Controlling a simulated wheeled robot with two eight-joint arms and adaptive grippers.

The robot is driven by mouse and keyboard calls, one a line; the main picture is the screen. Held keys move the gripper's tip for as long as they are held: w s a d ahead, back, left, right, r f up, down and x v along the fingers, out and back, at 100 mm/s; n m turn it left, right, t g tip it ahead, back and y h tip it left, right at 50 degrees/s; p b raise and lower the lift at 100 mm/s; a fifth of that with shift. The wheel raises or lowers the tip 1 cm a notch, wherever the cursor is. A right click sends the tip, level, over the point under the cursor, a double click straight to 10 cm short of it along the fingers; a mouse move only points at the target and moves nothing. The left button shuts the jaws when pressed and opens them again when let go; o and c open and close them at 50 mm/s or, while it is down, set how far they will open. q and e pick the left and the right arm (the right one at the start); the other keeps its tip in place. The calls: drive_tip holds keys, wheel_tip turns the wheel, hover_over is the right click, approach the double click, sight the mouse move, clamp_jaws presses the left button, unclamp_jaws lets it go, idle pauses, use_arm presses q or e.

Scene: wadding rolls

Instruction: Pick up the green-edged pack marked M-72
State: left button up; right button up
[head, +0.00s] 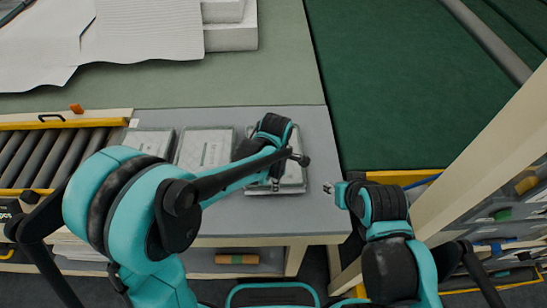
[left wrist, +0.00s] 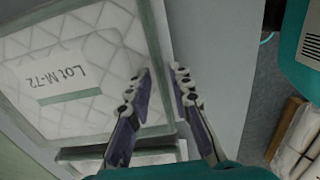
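A white quilted pack (left wrist: 85,110) with green edges lies flat in the left wrist view, its label reading "Lot M-72" upside down. In the head view a pack (head: 292,187) lies under my left gripper, partly hidden by the arm. My left gripper (left wrist: 162,76) is open, its fingers straddling the pack's right edge: one over the pack, the other past it over grey table. Contact cannot be told. Part of another pack (left wrist: 120,158) shows at the bottom of the wrist view. My right gripper (head: 336,190) hangs by the table's right edge; its finger opening is unclear.
Two more packs, one (head: 150,142) at left and one (head: 205,148) in the middle, lie on the grey table (head: 315,140). A roller conveyor (head: 60,152) is at the left. White wadding sheets (head: 150,30) lie behind. A pale post (head: 485,160) stands at right.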

use_arm(q)
clamp_jaws()
